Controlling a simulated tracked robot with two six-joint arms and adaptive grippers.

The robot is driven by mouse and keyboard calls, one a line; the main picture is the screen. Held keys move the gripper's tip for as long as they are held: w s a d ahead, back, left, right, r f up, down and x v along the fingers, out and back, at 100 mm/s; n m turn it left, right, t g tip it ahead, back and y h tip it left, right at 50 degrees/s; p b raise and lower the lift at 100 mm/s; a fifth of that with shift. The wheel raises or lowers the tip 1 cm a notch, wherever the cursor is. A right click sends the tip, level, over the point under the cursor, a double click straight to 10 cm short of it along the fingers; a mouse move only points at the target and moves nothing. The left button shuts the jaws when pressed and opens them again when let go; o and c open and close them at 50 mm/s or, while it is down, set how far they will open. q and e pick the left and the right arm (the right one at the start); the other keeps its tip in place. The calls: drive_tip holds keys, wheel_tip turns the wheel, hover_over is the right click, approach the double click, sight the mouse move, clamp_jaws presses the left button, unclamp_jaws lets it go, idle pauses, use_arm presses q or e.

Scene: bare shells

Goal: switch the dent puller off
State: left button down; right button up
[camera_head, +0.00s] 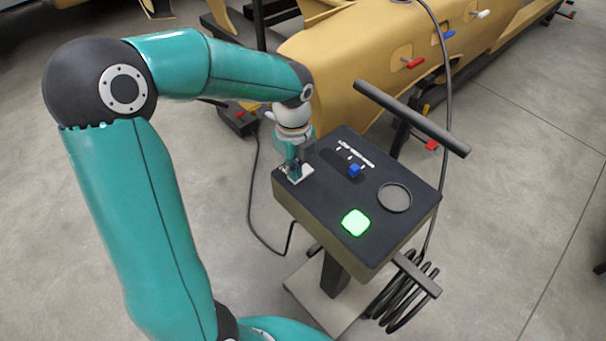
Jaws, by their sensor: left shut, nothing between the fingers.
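The dent puller (325,218) is a dark box on a stand. Its top carries a lit green square (356,222), a blue knob (355,170) beside white markings, and a round dark ring (395,197). My left gripper (298,178) is shut and empty. It points down at the left corner of the box top, left of the blue knob and apart from the green square. The arm and gripper hide part of that corner, and I cannot tell whether the fingertips touch it. My right gripper is not in view.
A dark bar (412,117) rises behind the box. A coiled black cable (400,298) hangs at its lower right, and another cable runs along the floor at left. A yellow body shell (350,62) with coloured clamps stands behind. The floor at right is clear.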

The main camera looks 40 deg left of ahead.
use_arm(q)
wheel_tip(320, 180, up, 7)
drive_tip(key=p, duration=0.6)
idle(0.4)
drive_tip(key=shift+f, duration=0.1)
idle(0.3)
